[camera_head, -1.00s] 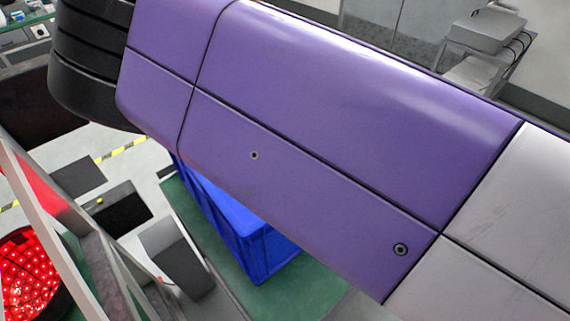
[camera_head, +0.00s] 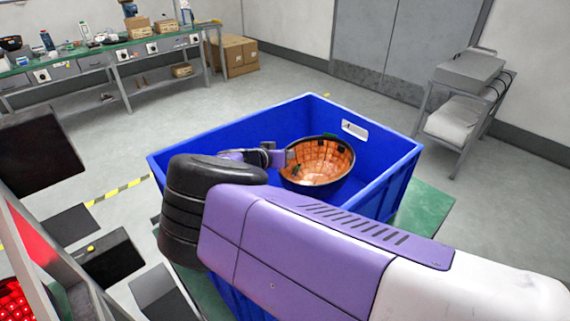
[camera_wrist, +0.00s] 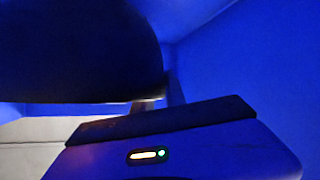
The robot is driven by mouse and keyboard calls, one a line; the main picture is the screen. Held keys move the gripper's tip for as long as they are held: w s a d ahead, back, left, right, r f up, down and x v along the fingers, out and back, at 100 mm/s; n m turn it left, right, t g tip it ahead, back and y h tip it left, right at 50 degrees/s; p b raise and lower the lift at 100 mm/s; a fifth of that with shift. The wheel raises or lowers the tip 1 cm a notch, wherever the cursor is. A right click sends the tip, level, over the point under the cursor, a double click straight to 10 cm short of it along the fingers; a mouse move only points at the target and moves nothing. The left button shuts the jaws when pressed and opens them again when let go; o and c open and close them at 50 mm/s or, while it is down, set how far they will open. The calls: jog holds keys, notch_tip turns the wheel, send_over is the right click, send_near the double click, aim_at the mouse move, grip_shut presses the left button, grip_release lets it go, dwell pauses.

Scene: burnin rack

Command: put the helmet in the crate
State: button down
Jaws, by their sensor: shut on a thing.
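The helmet (camera_head: 317,163) is an upturned dark bowl with an orange lining, inside the blue crate (camera_head: 262,124) in the head view. My gripper (camera_head: 284,157) is at the helmet's left rim and shut on it. My arm reaches over the crate's near left side. In the wrist view the helmet (camera_wrist: 75,50) is a large dark curved shape at the upper left. The blue crate walls (camera_wrist: 250,60) surround it there. The helmet's underside is hidden in the head view, so I cannot tell whether it touches the crate floor.
A green mat (camera_head: 424,208) lies under the crate. A workbench (camera_head: 105,55) with tools and boxes stands at the back left, with cardboard boxes (camera_head: 236,54) beside it. A grey trolley (camera_head: 463,105) stands at the right. A rack with red lights (camera_head: 14,302) is at the lower left.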

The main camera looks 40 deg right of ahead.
jog(key=shift+f, duration=1.95)
jog(key=c, duration=1.3)
grip_release()
jog(key=shift+c, duration=0.2)
jog(key=v, duration=0.7)
jog(key=shift+a, duration=0.2)
jog(key=shift+r, duration=0.2)
